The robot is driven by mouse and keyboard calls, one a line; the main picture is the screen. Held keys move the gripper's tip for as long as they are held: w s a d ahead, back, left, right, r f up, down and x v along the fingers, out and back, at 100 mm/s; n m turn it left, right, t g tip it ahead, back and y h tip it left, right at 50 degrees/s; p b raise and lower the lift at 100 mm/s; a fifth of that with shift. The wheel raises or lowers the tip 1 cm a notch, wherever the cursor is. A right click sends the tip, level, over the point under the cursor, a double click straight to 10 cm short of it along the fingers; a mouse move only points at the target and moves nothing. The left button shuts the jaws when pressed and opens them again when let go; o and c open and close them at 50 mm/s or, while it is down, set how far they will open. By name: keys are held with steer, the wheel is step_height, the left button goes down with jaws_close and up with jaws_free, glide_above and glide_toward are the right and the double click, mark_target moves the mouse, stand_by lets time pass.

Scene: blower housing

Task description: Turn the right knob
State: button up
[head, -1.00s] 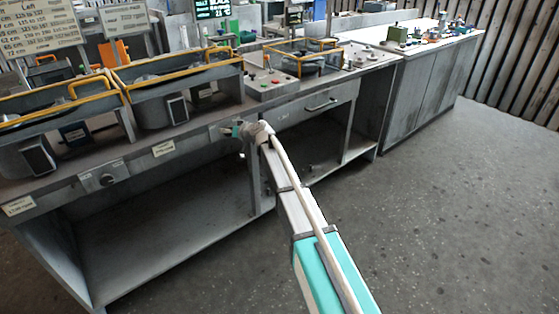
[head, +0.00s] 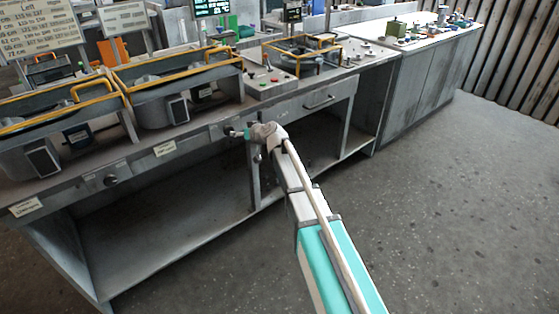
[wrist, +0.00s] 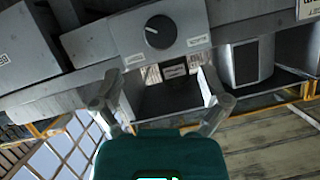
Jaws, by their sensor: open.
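The right knob (head: 227,130) sits on the front panel of the bench, partly hidden by my gripper (head: 236,133). In the wrist view this knob (wrist: 160,31) is dark and round with a white pointer line, on a grey plate. My gripper (wrist: 160,74) is open there, its two fingers spread wide and nothing between them. The knob appears beyond the fingertips, above the middle of the gap, and looks apart from them. The left knob (head: 111,180) is on the same front panel, further left.
Orange-railed blower housings (head: 178,85) stand on the bench top. A control box with buttons (head: 270,82) and a drawer with a handle (head: 318,100) are to the right. Open shelves (head: 170,225) lie below the panel. The floor (head: 440,220) at right is clear.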

steer(key=s+d+g+h+p, duration=0.2)
steer(key=s+d+p, duration=0.3)
steer(key=s, duration=0.5)
steer(key=s+d+r+m+g+h+p, duration=0.1)
steer(key=s+d+g+h+p, duration=0.1)
steer(key=s+d+g+p, duration=0.2)
steer(key=shift+s+d+p, duration=0.35)
steer(key=shift+s+d, duration=1.2)
steer(key=shift+s, duration=1.7)
steer(key=shift+r, duration=0.1)
steer(key=s+d+r+m+g+h+p, duration=0.1)
steer(key=s+d+m+g+h+p, duration=0.1)
steer(key=s+d, duration=0.3)
steer(key=s+d+r+m+g+h+p, duration=0.2)
steer(key=s+d+p, duration=0.2)
steer(key=s, duration=0.5)
steer(key=shift+s+d+r+h, duration=0.25)
steer(key=shift+s+d+h, duration=0.1)
steer(key=shift+d+h, duration=0.1)
